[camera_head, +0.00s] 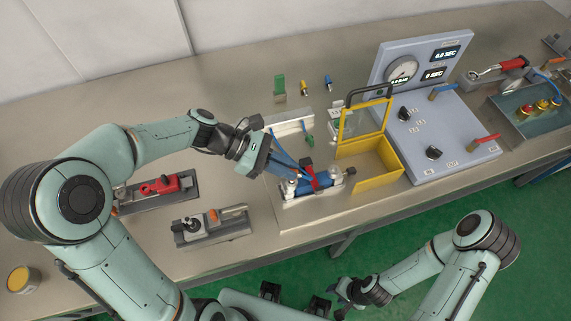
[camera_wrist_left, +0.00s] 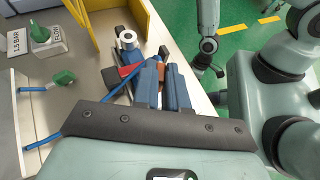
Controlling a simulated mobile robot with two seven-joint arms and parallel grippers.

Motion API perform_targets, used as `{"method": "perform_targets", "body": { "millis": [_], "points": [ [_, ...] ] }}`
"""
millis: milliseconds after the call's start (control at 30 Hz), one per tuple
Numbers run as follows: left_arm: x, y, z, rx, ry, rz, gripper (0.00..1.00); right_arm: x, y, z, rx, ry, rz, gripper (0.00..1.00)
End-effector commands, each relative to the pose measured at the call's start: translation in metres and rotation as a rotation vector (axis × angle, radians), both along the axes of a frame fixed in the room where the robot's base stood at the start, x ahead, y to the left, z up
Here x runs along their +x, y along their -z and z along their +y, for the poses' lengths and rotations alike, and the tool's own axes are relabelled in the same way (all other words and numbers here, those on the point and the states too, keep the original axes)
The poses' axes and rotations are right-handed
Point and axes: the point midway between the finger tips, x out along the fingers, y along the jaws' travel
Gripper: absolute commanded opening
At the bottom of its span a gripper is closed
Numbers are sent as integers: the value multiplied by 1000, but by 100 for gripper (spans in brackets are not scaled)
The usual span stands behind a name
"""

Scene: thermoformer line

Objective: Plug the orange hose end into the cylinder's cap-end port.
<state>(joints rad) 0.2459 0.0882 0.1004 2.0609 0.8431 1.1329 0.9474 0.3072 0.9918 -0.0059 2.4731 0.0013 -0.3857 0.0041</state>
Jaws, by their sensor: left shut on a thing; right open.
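In the left wrist view one pale round end (camera_wrist_left: 128,38) shows beyond the fingers. My left gripper (camera_head: 306,170) is shut just over the cylinder; its blue fingers (camera_wrist_left: 162,68) also show in the wrist view. I cannot tell which port is which. My right gripper (camera_head: 355,292) is open and empty, low before the table.
A yellow open box (camera_head: 372,167) with a raised clear lid (camera_head: 362,122) stands right beside the cylinder. A gauge panel (camera_head: 440,130) is further right. Two small fixtures (camera_head: 160,190) (camera_head: 212,226) sit left. The table's back left is clear.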

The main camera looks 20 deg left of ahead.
Motion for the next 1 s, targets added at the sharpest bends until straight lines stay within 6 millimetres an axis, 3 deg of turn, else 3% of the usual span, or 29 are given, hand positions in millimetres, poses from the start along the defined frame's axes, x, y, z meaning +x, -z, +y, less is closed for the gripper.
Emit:
{"method": "perform_targets", "body": {
  "millis": [967,1000],
  "points": [
    [0,25,0,0,0,0,0,-9,14,0,0,0,10,43],
    [0,25,0,0,0,0,19,-9,14,0,0,0,10,43]
  ]
}}
